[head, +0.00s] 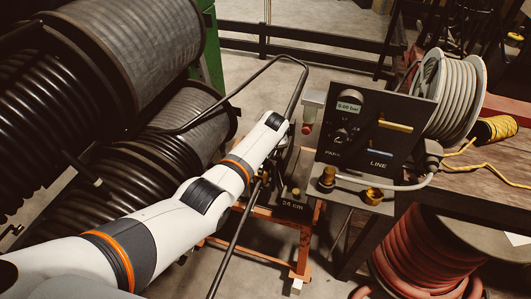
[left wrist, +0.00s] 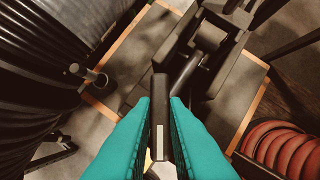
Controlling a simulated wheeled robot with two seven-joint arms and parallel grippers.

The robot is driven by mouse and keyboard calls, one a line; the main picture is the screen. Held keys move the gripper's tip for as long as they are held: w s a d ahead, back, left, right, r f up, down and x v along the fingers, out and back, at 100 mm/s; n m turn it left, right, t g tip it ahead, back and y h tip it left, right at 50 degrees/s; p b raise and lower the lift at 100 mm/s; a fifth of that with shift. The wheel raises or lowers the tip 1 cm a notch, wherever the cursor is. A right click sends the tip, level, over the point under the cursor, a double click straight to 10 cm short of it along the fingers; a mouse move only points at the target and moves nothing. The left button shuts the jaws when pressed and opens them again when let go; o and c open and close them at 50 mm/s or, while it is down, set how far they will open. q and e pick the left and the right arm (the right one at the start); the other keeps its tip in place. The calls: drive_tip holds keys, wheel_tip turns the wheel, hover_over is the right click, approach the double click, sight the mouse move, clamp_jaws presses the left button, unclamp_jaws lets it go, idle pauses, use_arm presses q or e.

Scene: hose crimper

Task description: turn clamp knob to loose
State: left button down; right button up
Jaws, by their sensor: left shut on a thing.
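In the left wrist view my left gripper (left wrist: 162,108) has its two teal fingers closed on a dark bar-shaped handle (left wrist: 160,132) with a pale strip along it. This handle may be the clamp knob; I see no loose marking on it. Beyond it is a dark machine body (left wrist: 208,40). In the head view my left arm reaches from the lower left to the stand beside the control panel (head: 375,125). Its fingers and the held handle are hidden there behind the wrist. My right gripper is not in view.
The panel has a small display reading 0.00 bar and brass fittings (head: 373,195). Large black hose reels (head: 130,50) fill the left. A thin dark bent rail (head: 235,95) passes close to my wrist. A wooden bench (head: 480,165) and red hose coil (head: 425,270) stand right.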

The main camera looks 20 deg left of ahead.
use_arm(q)
drive_tip(key=shift+w+d+f+n+b, duration=0.1)
drive_tip(key=shift+f+n+b, duration=0.1)
drive_tip(key=shift+n+b, duration=0.25)
drive_tip(key=n+g+b, duration=0.1)
drive_tip(key=n+b, duration=0.2)
drive_tip(key=b, duration=0.2)
drive_tip(key=n+g+y+b, duration=0.1)
drive_tip(key=n+b, duration=0.2)
drive_tip(key=b, duration=0.2)
drive_tip(key=n+g+y+b, duration=0.1)
drive_tip(key=n+b, duration=0.2)
drive_tip(key=b, duration=0.2)
drive_tip(key=shift+w+d+f+n+g, duration=0.1)
drive_tip(key=shift+w+n+g, duration=0.05)
drive_tip(key=shift+n+g, duration=0.15)
drive_tip(key=shift+r+n+b, duration=0.25)
drive_tip(key=shift+n+b, duration=0.2)
drive_tip(key=shift+b, duration=0.65)
drive_tip(key=c, duration=1.4)
unclamp_jaws()
drive_tip(key=shift+c, duration=0.2)
